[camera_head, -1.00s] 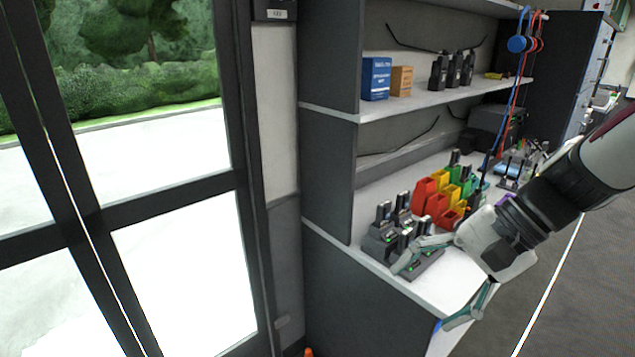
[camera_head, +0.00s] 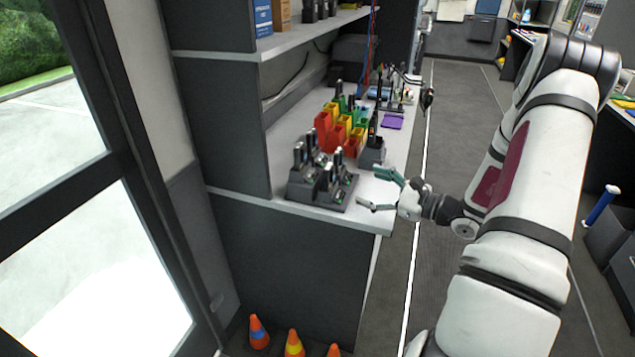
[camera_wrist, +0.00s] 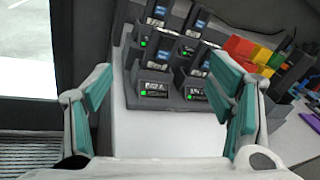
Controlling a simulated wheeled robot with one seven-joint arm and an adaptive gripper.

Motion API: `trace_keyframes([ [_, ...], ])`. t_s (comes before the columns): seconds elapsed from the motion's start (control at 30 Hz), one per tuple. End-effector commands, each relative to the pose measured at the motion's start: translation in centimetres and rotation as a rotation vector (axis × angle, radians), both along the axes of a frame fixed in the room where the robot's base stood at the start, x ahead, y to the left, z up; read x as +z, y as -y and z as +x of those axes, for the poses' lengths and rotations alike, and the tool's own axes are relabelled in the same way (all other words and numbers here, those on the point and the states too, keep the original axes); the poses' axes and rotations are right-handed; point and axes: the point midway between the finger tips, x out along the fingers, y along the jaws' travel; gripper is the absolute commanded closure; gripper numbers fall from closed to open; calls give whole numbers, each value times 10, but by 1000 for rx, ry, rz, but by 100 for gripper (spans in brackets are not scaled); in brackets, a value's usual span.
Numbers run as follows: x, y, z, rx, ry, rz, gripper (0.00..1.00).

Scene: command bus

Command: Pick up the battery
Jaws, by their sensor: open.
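A black multi-slot charger (camera_head: 340,204) stands near the front end of the white counter, with several upright dark units in its slots. They look like batteries or radios; I cannot tell which one is the battery. In the wrist view the charger (camera_wrist: 170,103) shows green lights, and one upright unit with a blue label (camera_wrist: 197,22) stands at its upper middle. My gripper (camera_head: 380,190) is open and empty, to the right of the charger, with its teal-padded fingers over the counter's edge. In the wrist view my gripper (camera_wrist: 163,85) has its fingers apart, with the charger beyond and between them.
Red, yellow and green bins (camera_head: 330,130) stand behind the charger, with a dark grey holder (camera_head: 372,153) to their right. A purple pad (camera_head: 392,121) lies farther back. A shelf (camera_head: 315,32) overhangs the counter. Orange cones (camera_head: 293,343) stand on the floor at the front.

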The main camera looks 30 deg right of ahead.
Motion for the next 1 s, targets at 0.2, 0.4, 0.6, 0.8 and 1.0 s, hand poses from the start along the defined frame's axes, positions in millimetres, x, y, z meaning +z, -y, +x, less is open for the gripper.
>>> trace_keyframes([
  [0.2, -3, -8, 25, -7, 3, 7, 25],
  [0.4, -6, -22, 59, -6, 2, 6, 25],
  [0.6, -7, -28, 78, -8, 1, 6, 25],
  [0.8, -7, -32, 87, -8, 2, 5, 25],
  [1.0, -7, -41, 114, -7, 1, 5, 25],
])
